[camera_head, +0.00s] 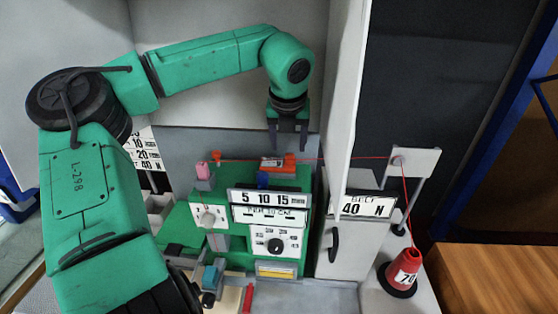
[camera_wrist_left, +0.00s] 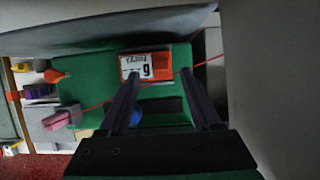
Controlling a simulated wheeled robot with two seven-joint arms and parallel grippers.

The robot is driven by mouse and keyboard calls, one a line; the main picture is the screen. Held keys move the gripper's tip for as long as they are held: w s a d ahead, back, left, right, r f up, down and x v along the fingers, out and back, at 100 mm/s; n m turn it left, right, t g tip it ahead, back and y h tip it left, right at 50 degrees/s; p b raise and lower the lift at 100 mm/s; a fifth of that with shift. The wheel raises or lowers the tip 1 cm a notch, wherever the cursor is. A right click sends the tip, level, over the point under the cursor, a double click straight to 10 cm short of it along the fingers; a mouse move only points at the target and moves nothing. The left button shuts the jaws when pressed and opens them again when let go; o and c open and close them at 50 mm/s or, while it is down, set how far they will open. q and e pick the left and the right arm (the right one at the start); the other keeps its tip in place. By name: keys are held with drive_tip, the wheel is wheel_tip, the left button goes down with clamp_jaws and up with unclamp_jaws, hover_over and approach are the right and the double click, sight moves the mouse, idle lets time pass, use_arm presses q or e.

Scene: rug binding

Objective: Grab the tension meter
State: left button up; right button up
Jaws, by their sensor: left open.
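What looks like the tension meter is a small orange block with a white printed face (camera_head: 272,162), lying on top of the green machine (camera_head: 296,206) beside the red thread. In the left wrist view the orange and white meter (camera_wrist_left: 147,66) lies just beyond the fingertips, its lettering upside down. My left gripper (camera_head: 288,147) points down above and slightly right of it in the head view. Its two fingers (camera_wrist_left: 160,74) are apart with nothing held between them. A blue part (camera_wrist_left: 136,117) shows partly behind one finger. My right gripper is not in view.
A red thread runs right to a white bracket (camera_head: 413,162) and down to a red cone (camera_head: 404,269). A white upright panel (camera_head: 345,95) stands close right of the gripper. A pink-topped post (camera_head: 203,172) stands left. A "40 N" sign (camera_head: 367,206) is at right.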

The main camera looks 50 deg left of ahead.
sight(290, 155)
use_arm(q)
drive_tip(key=p+x, duration=0.2)
drive_tip(key=x, duration=0.2)
drive_tip(key=shift+w+d, duration=0.1)
drive_tip(key=shift+f, duration=0.25)
clamp_jaws()
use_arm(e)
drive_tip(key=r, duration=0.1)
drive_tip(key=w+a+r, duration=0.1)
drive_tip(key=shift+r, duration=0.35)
use_arm(q)
drive_tip(key=shift+r, duration=0.1)
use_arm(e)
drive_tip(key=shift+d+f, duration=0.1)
